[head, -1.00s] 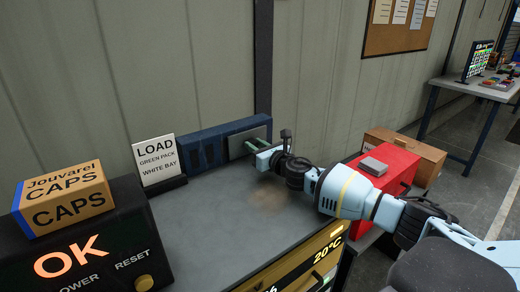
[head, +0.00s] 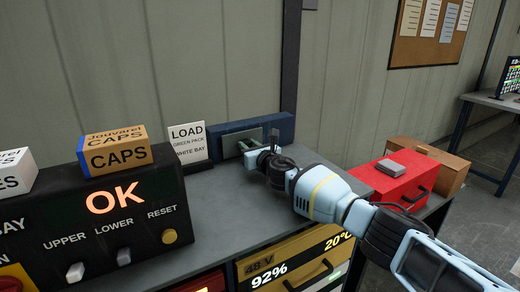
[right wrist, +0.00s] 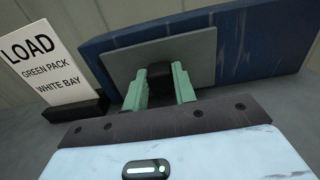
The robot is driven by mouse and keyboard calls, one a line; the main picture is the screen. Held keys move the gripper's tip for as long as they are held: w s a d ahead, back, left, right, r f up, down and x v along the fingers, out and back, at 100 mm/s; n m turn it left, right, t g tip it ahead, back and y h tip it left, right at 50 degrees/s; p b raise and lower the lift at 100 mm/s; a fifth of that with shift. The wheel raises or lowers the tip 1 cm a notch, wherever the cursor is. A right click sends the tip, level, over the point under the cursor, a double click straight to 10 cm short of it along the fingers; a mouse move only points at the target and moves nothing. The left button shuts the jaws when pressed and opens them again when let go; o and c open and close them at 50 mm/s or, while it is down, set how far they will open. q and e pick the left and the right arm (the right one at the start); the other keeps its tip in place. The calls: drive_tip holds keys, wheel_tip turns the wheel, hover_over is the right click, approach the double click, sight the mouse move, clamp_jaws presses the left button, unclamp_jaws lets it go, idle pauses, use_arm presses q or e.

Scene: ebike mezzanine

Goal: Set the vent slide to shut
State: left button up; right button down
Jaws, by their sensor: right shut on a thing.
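The vent is a long dark blue block (head: 281,127) standing on the grey bench top against the wall. Its slide is a grey plate (head: 230,146), now over the left part of the block. My right gripper (head: 245,148) reaches in from the right at the plate. In the right wrist view, the green fingers (right wrist: 159,86) are shut on the slide's black knob (right wrist: 160,73), in front of the grey plate (right wrist: 122,68). The blue block (right wrist: 262,50) shows bare to the right of the plate, with no slats seen there. My left gripper is not in view.
A LOAD sign (head: 187,142) stands close to the vent's left end. A black control box (head: 150,205) with an OK display carries a CAPS box (head: 118,155). A red box (head: 398,184) and a brown box (head: 440,160) stand right of my arm.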

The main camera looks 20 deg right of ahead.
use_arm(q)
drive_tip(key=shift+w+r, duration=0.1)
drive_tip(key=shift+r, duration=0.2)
use_arm(e)
drive_tip(key=shift+s+a, duration=0.1)
drive_tip(key=shift+a, duration=1.05)
drive_tip(key=c, duration=1.1)
unclamp_jaws()
drive_tip(key=shift+a, duration=0.15)
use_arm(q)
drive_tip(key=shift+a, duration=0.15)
